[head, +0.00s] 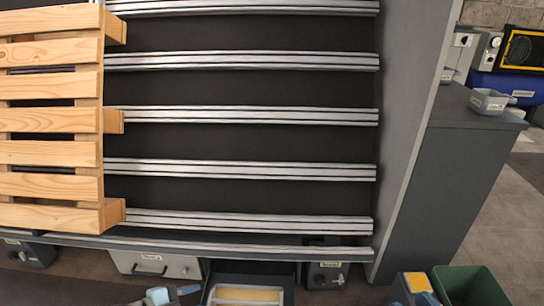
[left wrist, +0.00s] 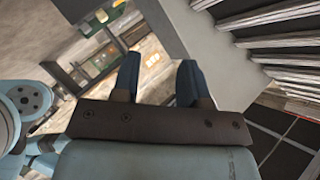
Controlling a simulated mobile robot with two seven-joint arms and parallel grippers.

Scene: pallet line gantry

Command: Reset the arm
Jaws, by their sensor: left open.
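My left gripper (left wrist: 157,82) shows in the left wrist view with its two dark blue fingers apart and nothing between them. Past the fingers, a grey post and a bright area with blurred machinery are visible. No arm or gripper is clearly seen in the head view. My right gripper is in neither view.
A wooden pallet (head: 50,153) lies at the left on a rack with metal rails (head: 240,115). A grey counter (head: 455,115) at the right carries a grey bin (head: 488,101). A green bin (head: 468,286) stands at the bottom right. Open floor (head: 505,215) lies far right.

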